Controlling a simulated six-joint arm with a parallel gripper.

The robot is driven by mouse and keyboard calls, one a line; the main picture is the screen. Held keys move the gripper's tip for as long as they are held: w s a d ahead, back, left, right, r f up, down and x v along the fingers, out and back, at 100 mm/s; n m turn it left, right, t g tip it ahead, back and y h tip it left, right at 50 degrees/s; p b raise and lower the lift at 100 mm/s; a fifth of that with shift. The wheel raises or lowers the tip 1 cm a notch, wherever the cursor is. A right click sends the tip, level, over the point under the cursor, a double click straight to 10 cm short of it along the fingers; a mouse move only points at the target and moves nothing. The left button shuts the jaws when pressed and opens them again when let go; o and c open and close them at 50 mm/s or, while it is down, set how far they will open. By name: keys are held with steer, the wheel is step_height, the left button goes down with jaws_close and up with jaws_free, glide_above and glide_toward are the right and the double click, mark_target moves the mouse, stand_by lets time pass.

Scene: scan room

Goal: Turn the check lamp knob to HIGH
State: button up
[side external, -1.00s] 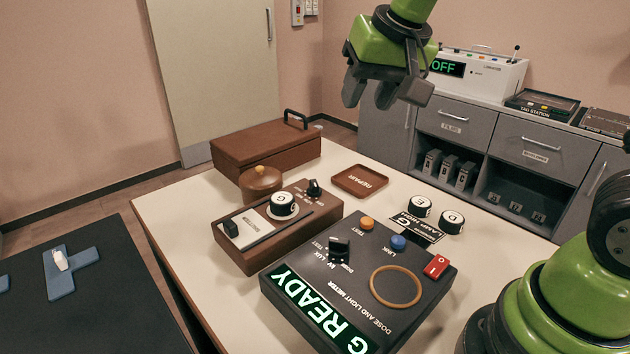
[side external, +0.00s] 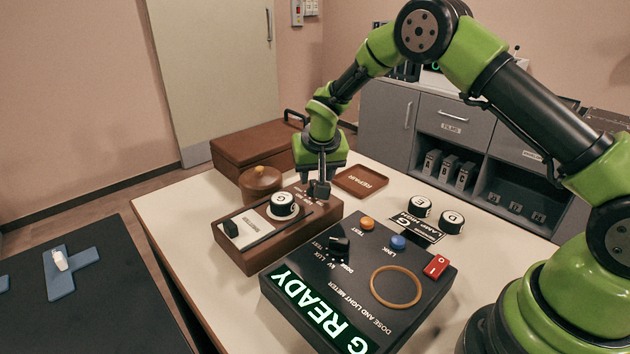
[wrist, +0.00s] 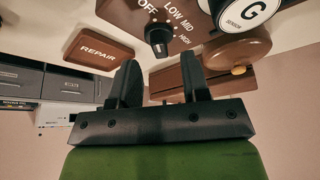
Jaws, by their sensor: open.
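The check lamp knob (wrist: 157,38) is black and sits on the brown wooden lamp unit (wrist: 120,12). In the wrist view OFF, LOW, MID and HIGH are printed around it; its exact setting is hard to read. My gripper (wrist: 160,72) is open and empty, its two fingers pointing toward the knob, which shows beyond and between the tips. In the side view my gripper (side external: 318,190) is low over the back right end of the lamp unit (side external: 245,258) and largely covers the knob. I cannot tell whether the fingers touch it.
A white-topped sensor marked G (side external: 283,204) stands on the unit beside the knob. A round brown pot (side external: 260,182) and brown case (side external: 250,150) are behind. A REPAIR tray (side external: 360,180) lies to the right. The dose and light meter (side external: 345,300), showing READY, is in front.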

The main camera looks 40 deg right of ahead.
mark_target(313, 184)
steer(key=shift+x, duration=1.65)
jaws_close()
steer(key=m+h, duration=0.1)
steer(key=m, duration=0.1)
steer(key=m+g, duration=0.1)
steer(key=m, duration=0.2)
steer(key=shift+w+a+m+h, duration=0.1)
steer(key=shift+w+m+h, duration=0.05)
steer(key=shift+m+h, duration=0.2)
steer(key=m, duration=0.1)
steer(key=m+g, duration=0.1)
steer(key=m, duration=0.1)
steer(key=m+g, duration=0.1)
steer(key=m, duration=0.1)
steer(key=shift+w+m+h, duration=0.25)
steer(key=shift+h, duration=0.1)
steer(key=shift+s+m+g, duration=0.1)
steer(key=shift+m+g, duration=0.3)
jaws_free()
